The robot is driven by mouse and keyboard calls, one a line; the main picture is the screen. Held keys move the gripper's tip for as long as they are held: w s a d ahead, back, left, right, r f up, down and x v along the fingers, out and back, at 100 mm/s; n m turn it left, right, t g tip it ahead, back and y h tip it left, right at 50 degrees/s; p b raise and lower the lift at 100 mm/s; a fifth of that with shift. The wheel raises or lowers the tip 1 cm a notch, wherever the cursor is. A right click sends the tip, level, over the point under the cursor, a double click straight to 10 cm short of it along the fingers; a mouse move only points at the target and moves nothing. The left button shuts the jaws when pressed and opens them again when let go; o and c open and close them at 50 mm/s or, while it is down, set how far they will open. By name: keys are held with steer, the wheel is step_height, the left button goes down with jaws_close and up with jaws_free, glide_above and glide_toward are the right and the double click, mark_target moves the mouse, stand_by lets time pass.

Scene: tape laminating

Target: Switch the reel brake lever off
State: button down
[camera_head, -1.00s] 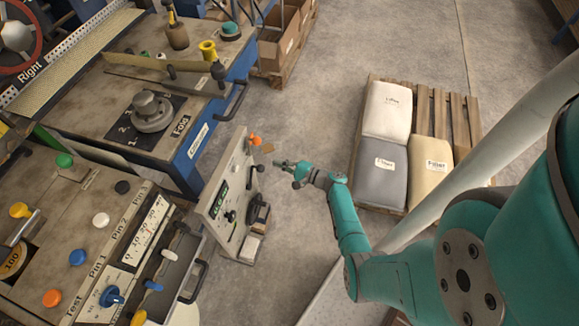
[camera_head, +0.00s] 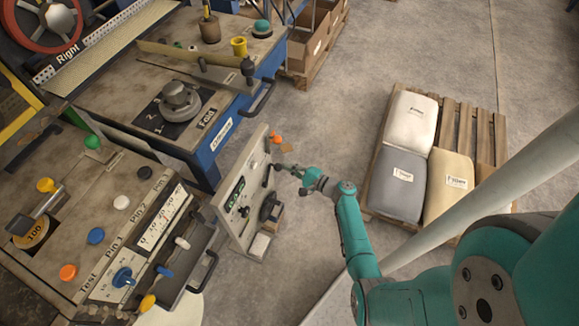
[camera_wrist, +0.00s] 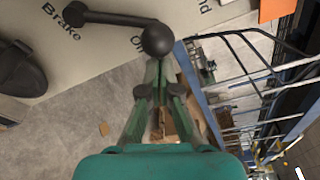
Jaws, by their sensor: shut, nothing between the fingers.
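The reel brake lever (camera_wrist: 120,18) is a dark bar with a round black ball knob (camera_wrist: 158,40) at its end. It is mounted on a pale panel (camera_wrist: 110,60) marked "Brake"; lettering by the knob is partly hidden. In the wrist view the bar runs from its pivot at the left to the knob on the right. My gripper (camera_wrist: 159,68) is shut and empty, its fingertips just below the knob in the picture; I cannot tell whether they touch. In the head view my gripper (camera_head: 281,168) is at the right edge of the upright panel (camera_head: 238,205).
A dark round knob (camera_wrist: 20,70) sits on the panel left of the lever. An orange knob (camera_head: 277,138) is at the panel's top. Sacks on a pallet (camera_head: 465,115) stand to the right. A bench with controls (camera_head: 65,215) is left.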

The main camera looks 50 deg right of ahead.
steer(key=shift+s+a+r+n, duration=0.1)
steer(key=shift+a+r+n, duration=0.2)
steer(key=shift+n, duration=0.1)
steer(key=s+a+r+n+t, duration=0.1)
steer(key=s+a+n+t, duration=0.1)
steer(key=a+n, duration=0.8)
steer(key=shift+s+r+n+y, duration=0.4)
steer(key=shift+s+n, duration=0.45)
steer(key=shift+n, duration=0.35)
steer(key=shift+a+f, duration=0.1)
